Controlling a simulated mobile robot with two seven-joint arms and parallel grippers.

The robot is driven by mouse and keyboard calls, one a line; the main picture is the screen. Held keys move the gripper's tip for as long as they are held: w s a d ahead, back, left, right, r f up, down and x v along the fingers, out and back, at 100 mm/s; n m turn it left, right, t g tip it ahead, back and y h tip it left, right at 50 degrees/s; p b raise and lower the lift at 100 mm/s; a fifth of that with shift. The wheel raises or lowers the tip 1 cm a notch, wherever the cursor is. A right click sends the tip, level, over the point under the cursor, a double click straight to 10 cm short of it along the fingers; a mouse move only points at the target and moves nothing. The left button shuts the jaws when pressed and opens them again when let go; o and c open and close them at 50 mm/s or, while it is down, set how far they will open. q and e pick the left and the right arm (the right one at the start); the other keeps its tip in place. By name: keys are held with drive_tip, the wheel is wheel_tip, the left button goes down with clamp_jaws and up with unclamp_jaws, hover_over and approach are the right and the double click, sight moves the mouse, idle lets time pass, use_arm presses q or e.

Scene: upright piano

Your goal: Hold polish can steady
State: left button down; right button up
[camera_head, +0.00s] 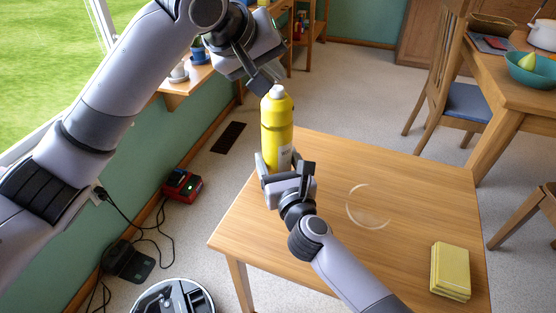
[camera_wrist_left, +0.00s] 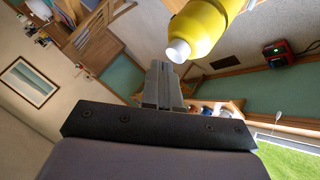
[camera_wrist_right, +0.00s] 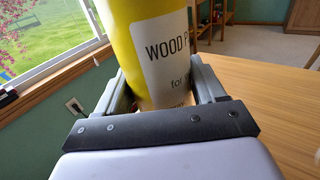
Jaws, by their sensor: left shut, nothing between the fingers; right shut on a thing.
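The yellow polish can (camera_head: 276,130) stands upright at the far left edge of the small wooden table. Its label, starting with WOOD, faces the right wrist view (camera_wrist_right: 158,55). My right gripper (camera_head: 276,165) is shut around the lower part of the can, with one finger on each side. My left gripper (camera_head: 268,84) is shut and empty just above and beside the can's white nozzle. In the left wrist view the left fingers (camera_wrist_left: 158,84) are together, and the white nozzle (camera_wrist_left: 178,51) shows apart from them. Whether the can's base touches the table is hidden.
The wooden table (camera_head: 320,240) bears a pale ring mark (camera_head: 369,207) and a yellow folded cloth or sponge (camera_head: 450,271). A windowsill shelf (camera_head: 190,82) lies behind my left arm. A chair (camera_head: 440,85) and dining table (camera_head: 500,90) stand at the back right.

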sight(273, 90)
use_arm(q)
drive_tip(key=shift+f, duration=0.55)
idle(0.5)
drive_tip(key=shift+r, duration=0.95)
wheel_tip(273, 90, up, 6)
idle(0.5)
idle(2.3)
drive_tip(key=shift+f, duration=3)
